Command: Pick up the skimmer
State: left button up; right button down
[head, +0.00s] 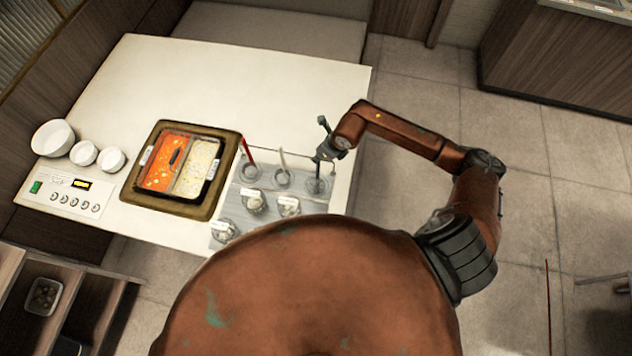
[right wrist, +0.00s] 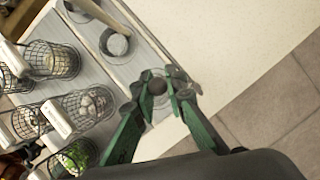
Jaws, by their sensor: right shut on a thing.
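The skimmer's dark handle (head: 323,122) stands up at the rightmost of the back wells on the grey panel. Its dark end (right wrist: 175,77) also shows between the fingers in the right wrist view. My right gripper (head: 327,153) is at this well, shut on the handle; its green fingers (right wrist: 165,92) lie on either side of it in the right wrist view. The skimmer's lower part is hidden by the gripper and the well. My left gripper is not in view.
Two wells beside it hold a red-handled tool (head: 246,150) and a pale-handled ladle (head: 283,160). Several wire baskets (right wrist: 95,103) stand in front. A two-part hotpot (head: 170,160) and white bowls (head: 53,138) are on the left. The back of the counter is clear.

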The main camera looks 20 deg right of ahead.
jog(key=shift+r, duration=0.15)
jog(key=shift+w+r, duration=0.1)
jog(key=shift+r, duration=0.55)
jog(key=s+r+b, duration=0.3)
jog(key=s+r, duration=0.8)
jog(key=s, duration=0.3)
jog(key=shift+d+r, duration=0.2)
jog(key=shift+r, duration=0.05)
